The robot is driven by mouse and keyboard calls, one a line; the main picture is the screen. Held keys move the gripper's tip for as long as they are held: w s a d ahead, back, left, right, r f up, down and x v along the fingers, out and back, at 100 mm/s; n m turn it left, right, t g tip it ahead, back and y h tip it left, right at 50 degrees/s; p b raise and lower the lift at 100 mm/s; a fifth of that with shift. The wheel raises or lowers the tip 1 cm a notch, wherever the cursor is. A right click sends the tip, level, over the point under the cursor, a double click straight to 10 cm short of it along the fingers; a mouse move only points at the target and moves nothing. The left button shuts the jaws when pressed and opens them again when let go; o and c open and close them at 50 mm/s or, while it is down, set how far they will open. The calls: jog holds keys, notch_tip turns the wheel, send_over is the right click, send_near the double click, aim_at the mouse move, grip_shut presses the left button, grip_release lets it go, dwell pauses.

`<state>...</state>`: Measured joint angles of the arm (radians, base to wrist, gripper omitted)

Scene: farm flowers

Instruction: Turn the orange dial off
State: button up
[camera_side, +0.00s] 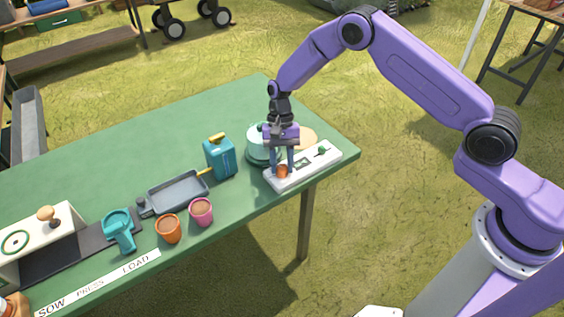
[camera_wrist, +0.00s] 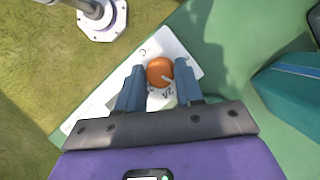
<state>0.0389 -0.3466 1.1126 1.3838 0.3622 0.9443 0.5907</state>
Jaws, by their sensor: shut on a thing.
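The orange dial (camera_side: 283,172) sits near the left end of a white panel (camera_side: 303,174) at the table's front right edge. My gripper (camera_side: 283,166) points down over the panel, with a finger on each side of the dial, and is shut on it. In the wrist view the dial (camera_wrist: 159,71) shows between my fingertips (camera_wrist: 160,68), and a pale pointer mark on it points to the lower right. Markings on the panel beside the dial are partly hidden by my gripper, and I cannot read them.
A green knob (camera_side: 322,150) stands on the panel's right part. A teal pot (camera_side: 256,146) is just behind my gripper, and a teal can (camera_side: 219,158) is to its left. A grey tray (camera_side: 178,193), an orange pot (camera_side: 168,229) and a pink pot (camera_side: 201,212) stand farther left.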

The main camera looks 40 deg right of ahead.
jog(key=o, duration=1)
jog(key=shift+r, duration=0.15)
jog(key=v, duration=1.7)
jog(key=shift+r, duration=0.15)
